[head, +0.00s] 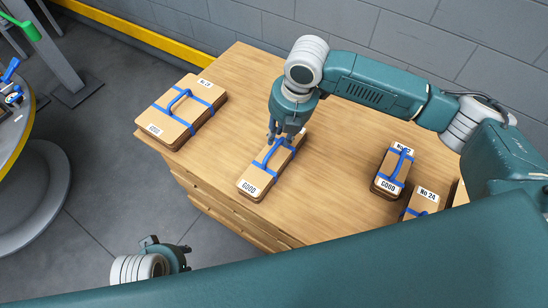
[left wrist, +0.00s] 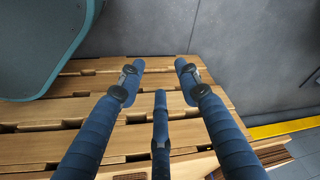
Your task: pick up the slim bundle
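A long narrow bundle (head: 252,178) of tan boards with blue straps and a "GOOD" label lies on the wooden bench top; it looks like the slim bundle. My right gripper (head: 281,138) points down over its far end, close to the blue strap handle. Its fingers partly hide that end, and I cannot tell whether they touch or grip the handle. My left gripper (head: 178,254) is low at the left, away from the bundle. In the left wrist view its fingers (left wrist: 157,75) are spread with nothing between them.
A wider strapped bundle (head: 178,117) lies at the bench's left end. Two smaller bundles, one (head: 392,172) and one marked "No 24" (head: 423,201), lie at the right. The bench top (head: 330,165) between is clear. Slatted wood (left wrist: 50,115) shows beyond my left fingers.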

